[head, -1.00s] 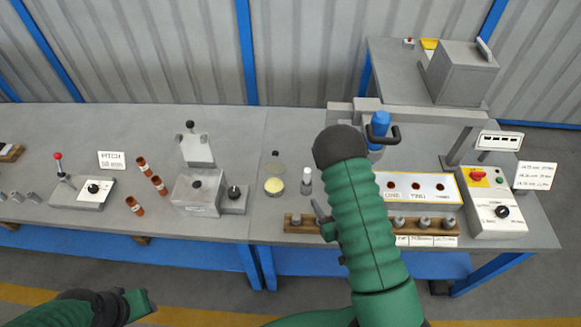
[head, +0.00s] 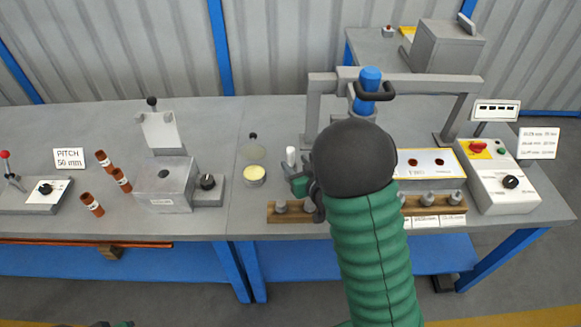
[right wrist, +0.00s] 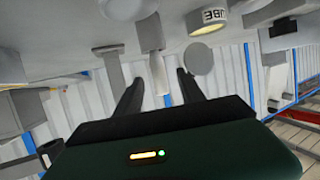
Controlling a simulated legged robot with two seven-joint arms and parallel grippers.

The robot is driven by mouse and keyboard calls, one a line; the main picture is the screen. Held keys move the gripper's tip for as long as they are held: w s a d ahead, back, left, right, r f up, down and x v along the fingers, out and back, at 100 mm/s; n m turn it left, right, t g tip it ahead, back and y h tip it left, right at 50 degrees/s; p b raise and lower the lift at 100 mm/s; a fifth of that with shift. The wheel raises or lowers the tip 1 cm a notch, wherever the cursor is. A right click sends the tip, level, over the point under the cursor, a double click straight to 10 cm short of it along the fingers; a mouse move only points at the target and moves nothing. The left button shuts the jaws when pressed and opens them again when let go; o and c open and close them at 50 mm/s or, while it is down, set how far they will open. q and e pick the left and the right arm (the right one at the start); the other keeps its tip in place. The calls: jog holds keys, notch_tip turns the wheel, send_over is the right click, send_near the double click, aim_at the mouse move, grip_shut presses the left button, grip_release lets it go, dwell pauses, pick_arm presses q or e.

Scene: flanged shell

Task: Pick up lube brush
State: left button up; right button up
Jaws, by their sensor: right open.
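The lube brush (head: 291,156), a slim upright piece with a white upper end, stands on the bench beside the lube tin (head: 254,175). Its lower part is partly hidden by my right gripper (head: 302,186) in the head view. In the upside-down right wrist view, the white end of the brush (right wrist: 160,78) shows between the two dark fingers of my open right gripper (right wrist: 159,77). I cannot tell whether either finger touches it. The tin (right wrist: 208,18) also shows there, with lettering on its side. Only a sliver of my left gripper (head: 122,324) shows at the bottom edge.
A wooden rack (head: 290,212) with several grey pieces runs along the front edge, partly behind my right arm. A grey block fixture (head: 165,185) and several copper-coloured tubes (head: 103,160) stand to the left. A grey frame with a blue-topped handle (head: 370,78) stands behind my right wrist.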

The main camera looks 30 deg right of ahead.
aim_at(292, 158)
jog(key=b+x, duration=0.1)
jog(key=x, duration=0.4)
jog(key=shift+w+d+r, duration=0.1)
jog(key=shift+d+r, duration=0.05)
grip_shut()
